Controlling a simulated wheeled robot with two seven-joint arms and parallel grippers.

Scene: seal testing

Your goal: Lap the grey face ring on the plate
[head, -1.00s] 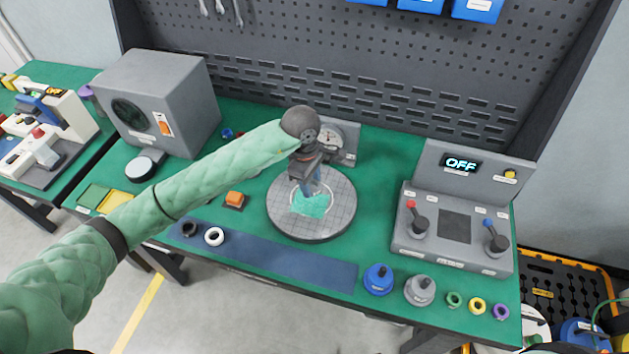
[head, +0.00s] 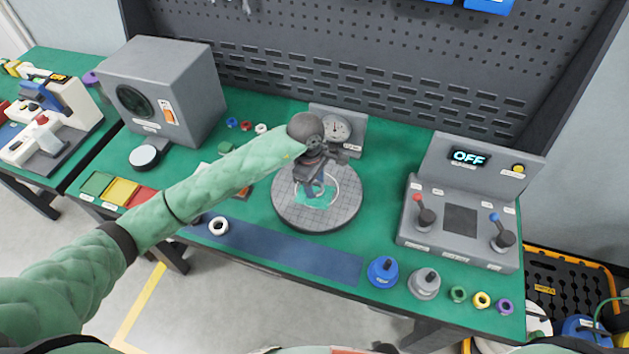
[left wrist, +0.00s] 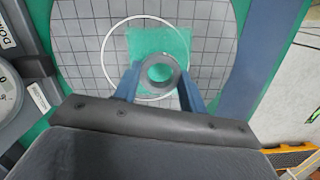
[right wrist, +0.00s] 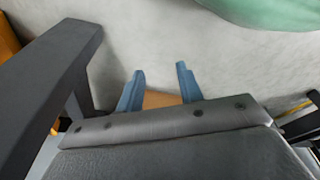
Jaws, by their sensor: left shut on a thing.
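The lapping plate (head: 345,208) is a round grey disc with a grid, a white circle and a green patch at its middle. My left gripper (head: 315,190) points down over this patch. In the left wrist view its blue fingers (left wrist: 160,90) are shut on the grey face ring (left wrist: 160,63), which lies over the green patch within the white circle. I cannot tell whether the ring touches the plate. In the head view the fingers mostly hide the ring. My right gripper (right wrist: 160,85) is open and empty in the right wrist view, away from the plate.
A dial gauge (head: 338,130) stands behind the plate. A blue mat (head: 290,255) with a white ring (head: 218,226) lies in front. The test unit (head: 455,225) reading OFF is at right, with blue (head: 383,270) and grey (head: 424,283) knobbed parts before it.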

